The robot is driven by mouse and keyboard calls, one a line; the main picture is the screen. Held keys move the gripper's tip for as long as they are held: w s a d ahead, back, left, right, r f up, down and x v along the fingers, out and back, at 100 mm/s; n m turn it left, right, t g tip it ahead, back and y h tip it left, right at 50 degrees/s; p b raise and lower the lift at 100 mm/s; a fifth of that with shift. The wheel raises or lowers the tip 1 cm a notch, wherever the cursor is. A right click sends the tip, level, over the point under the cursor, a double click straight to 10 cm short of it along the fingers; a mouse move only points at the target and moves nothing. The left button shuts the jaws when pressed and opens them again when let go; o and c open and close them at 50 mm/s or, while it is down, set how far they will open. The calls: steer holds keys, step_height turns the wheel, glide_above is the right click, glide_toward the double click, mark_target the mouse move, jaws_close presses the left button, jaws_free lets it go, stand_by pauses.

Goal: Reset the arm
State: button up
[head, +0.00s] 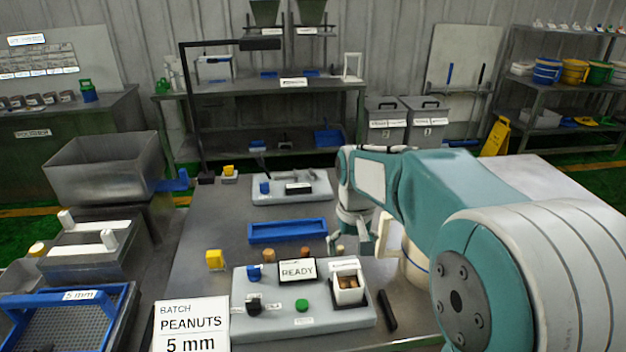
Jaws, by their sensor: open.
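My teal and white arm reaches in from the right over the grey table (205,285). My gripper (371,246) hangs at its end, pointing down, right of the blue tray and behind the control panel. Its fingers look apart and I see nothing between them. A pale upright object stands just right of the fingers, partly hidden by my arm. I cannot tell whether they touch. The control panel (330,318) carries a READY display (298,270), a green button (301,305), a black knob (254,304) and a small white box (348,289) with brown contents.
A blue tray (287,230) lies mid-table. A yellow block (215,259) and several small pegs stand near the panel. A second panel (291,188) and a black lamp post (196,110) stand behind. A metal hopper (103,168) and a blue-framed sieve (70,315) are left.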

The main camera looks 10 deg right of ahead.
steer(key=s+r+t, duration=0.2)
steer(key=s, duration=0.8)
steer(key=s+r+t, duration=0.3)
steer(key=s, duration=0.8)
steer(key=shift+t, duration=0.3)
